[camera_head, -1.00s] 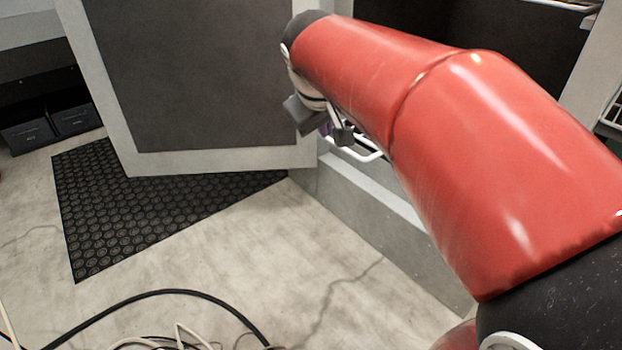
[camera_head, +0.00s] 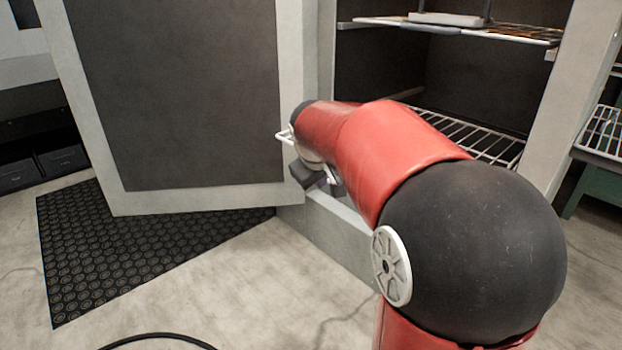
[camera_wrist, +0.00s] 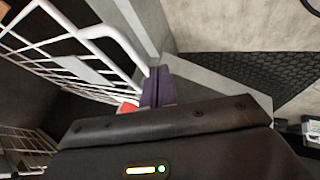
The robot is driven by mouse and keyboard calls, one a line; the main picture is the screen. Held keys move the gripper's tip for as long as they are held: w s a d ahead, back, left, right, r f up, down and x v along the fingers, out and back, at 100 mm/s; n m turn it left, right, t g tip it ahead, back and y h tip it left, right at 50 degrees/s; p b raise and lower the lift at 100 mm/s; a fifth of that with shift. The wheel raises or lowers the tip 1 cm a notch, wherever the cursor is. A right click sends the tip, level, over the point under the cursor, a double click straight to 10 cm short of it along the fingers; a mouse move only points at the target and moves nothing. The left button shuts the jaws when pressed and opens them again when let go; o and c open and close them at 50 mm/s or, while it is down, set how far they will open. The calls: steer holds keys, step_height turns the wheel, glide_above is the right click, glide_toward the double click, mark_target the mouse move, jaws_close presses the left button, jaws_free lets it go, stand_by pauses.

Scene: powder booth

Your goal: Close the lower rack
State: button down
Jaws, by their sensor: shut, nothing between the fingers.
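The lower rack (camera_head: 482,140) is a white wire shelf low in the open booth, partly hidden behind my red arm. In the wrist view its white wires and front rod (camera_wrist: 98,31) are close, left of my fingers. My gripper (camera_head: 322,182) is by the booth's front sill, mostly below the arm's end. In the wrist view its purple fingertips (camera_wrist: 158,86) are together with nothing between them, beside the rod; I cannot tell if they touch it. A white wire loop (camera_head: 285,136) shows left of the arm's end; I cannot tell what it belongs to.
The booth door (camera_head: 185,95) stands open at the left, above a black studded mat (camera_head: 130,245). An upper rack (camera_head: 490,32) holds a pale item. Another wire shelf (camera_head: 604,132) is at the far right. A black cable (camera_head: 160,337) lies on the floor.

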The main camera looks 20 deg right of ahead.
steer(key=shift+w+d, duration=0.1)
steer(key=shift+d, duration=0.25)
